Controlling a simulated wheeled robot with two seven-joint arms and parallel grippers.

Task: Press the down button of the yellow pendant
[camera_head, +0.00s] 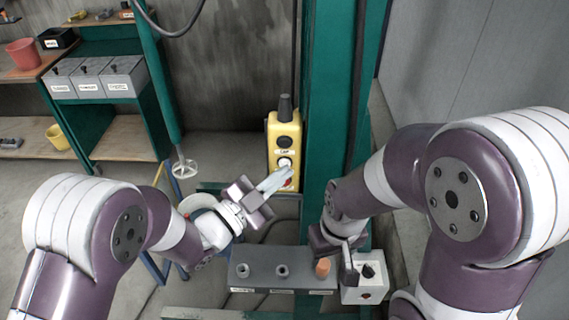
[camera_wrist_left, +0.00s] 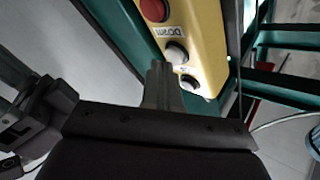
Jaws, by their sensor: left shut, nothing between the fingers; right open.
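The yellow pendant (camera_head: 272,150) hangs upright on the green column in the head view. In the left wrist view the pendant (camera_wrist_left: 205,40) shows the red button (camera_wrist_left: 153,10), a label reading like DOWN, and a grey button (camera_wrist_left: 175,52) beside that label. My left gripper (camera_head: 285,174) is shut and empty, its tips at the pendant's lower front, close to the pale button. I cannot tell whether they touch it. My right gripper (camera_head: 346,262) is open, low by the column.
A grey block (camera_head: 255,270) with fittings and a white box with a black knob (camera_head: 365,290) stand below the pendant. A green column (camera_head: 328,100) rises behind. Shelves with grey bins (camera_head: 100,78) are at the left.

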